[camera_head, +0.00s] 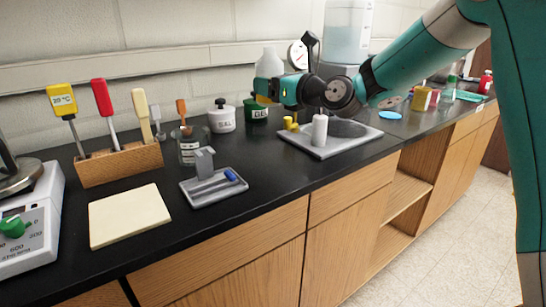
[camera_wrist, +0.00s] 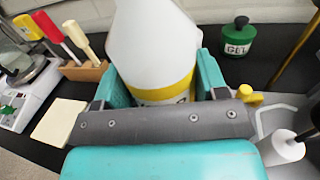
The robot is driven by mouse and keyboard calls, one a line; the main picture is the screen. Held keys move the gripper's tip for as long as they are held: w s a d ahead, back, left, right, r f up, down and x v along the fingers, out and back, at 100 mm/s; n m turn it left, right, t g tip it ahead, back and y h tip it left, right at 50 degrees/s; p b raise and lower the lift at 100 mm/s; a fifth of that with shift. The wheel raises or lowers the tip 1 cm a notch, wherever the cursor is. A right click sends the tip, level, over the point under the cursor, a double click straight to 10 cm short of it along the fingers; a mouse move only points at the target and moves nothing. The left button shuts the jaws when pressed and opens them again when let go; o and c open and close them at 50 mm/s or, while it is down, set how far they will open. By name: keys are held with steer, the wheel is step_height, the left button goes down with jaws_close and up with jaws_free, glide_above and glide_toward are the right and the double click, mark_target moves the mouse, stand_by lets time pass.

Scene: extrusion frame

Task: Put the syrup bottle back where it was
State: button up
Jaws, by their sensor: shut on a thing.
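A white bottle with a yellow label band (camera_wrist: 155,45) stands between the two teal fingers of my gripper (camera_wrist: 157,82) in the wrist view. The fingers are closed around it, one on each side. I take it to be the syrup bottle; its label text is mostly hidden. In the head view the white bottle (camera_head: 270,62) rises behind my gripper (camera_head: 268,90), near the back wall. Its lower part is hidden, so I cannot tell whether it touches the counter.
Green GEL jar (camera_head: 255,111) and white SEAL jar (camera_head: 222,118) stand close to the left. A sink (camera_head: 318,150) with a white cylinder (camera_head: 320,130) lies in front. A wooden tool rack (camera_head: 120,165) and cream board (camera_head: 130,214) are farther left.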

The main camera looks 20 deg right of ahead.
step_height(320, 180, down, 16)
steer(key=b, duration=0.3)
steer(key=shift+r, duration=0.15)
steer(key=shift+b, duration=0.3)
steer(key=o, duration=1)
